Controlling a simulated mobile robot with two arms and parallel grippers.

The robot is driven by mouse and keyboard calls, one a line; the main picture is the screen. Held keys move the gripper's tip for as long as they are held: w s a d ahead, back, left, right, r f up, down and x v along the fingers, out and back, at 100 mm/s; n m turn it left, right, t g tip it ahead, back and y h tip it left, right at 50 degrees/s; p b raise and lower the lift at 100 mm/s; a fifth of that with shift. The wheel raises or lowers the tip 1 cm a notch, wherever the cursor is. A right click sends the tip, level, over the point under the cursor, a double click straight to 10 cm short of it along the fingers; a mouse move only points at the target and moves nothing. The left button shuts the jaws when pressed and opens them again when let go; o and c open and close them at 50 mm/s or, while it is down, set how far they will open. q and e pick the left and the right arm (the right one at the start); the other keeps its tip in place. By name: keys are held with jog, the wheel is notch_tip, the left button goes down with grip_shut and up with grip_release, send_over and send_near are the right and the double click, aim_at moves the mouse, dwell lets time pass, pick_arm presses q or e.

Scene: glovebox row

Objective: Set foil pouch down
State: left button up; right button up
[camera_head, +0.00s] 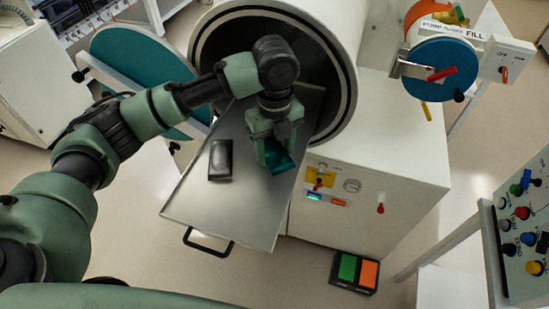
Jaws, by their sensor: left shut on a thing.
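My left gripper (275,150) reaches down over the sliding metal tray (225,215) in front of the round chamber opening. It is shut on a flat, glossy teal item (279,159), which I take to be the foil pouch. The fingers cover part of it. It is over the tray's right side, near the mouth; I cannot tell whether it touches the tray. A dark, shiny rectangular item (220,160) lies on the tray, left of the gripper and apart from it. My right gripper is not in view.
The round chamber (345,60) stands behind the tray, its teal door (125,60) swung open at left. The tray's front half is bare, with a black handle (208,244). A control panel (340,190) is at right; a green-and-orange pedal (355,271) sits on the floor.

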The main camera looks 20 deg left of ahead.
aim_at(275, 161)
pick_arm(q)
jog(key=shift+f+p, duration=0.45)
jog(key=shift+f, duration=2.05)
jog(key=o, duration=1.5)
jog(key=shift+f, duration=0.15)
jog(key=shift+c, duration=0.2)
jog(key=shift+r, duration=0.45)
notch_tip(275, 161, up, 10)
jog(key=b, duration=0.3)
jog(key=shift+r, duration=0.7)
